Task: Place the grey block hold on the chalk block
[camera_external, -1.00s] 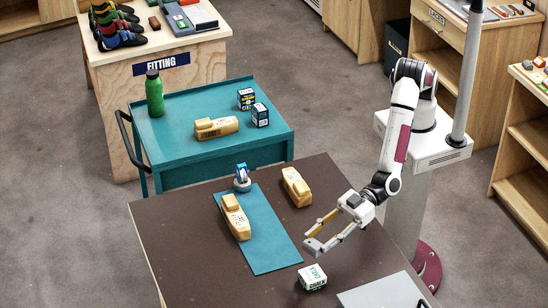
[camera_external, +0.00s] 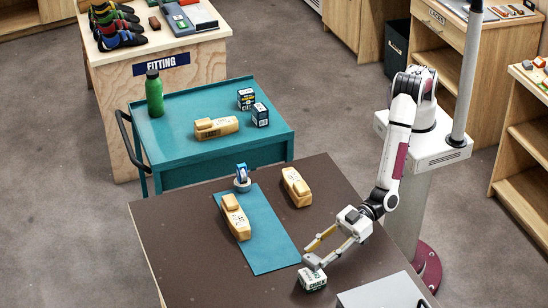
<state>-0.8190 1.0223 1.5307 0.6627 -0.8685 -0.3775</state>
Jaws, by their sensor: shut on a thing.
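My gripper (camera_external: 314,260) is shut on the small grey block hold (camera_external: 311,264), near the front right of the brown table. The fingers hide part of the hold.
A grey panel (camera_external: 382,294) lies at the front right.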

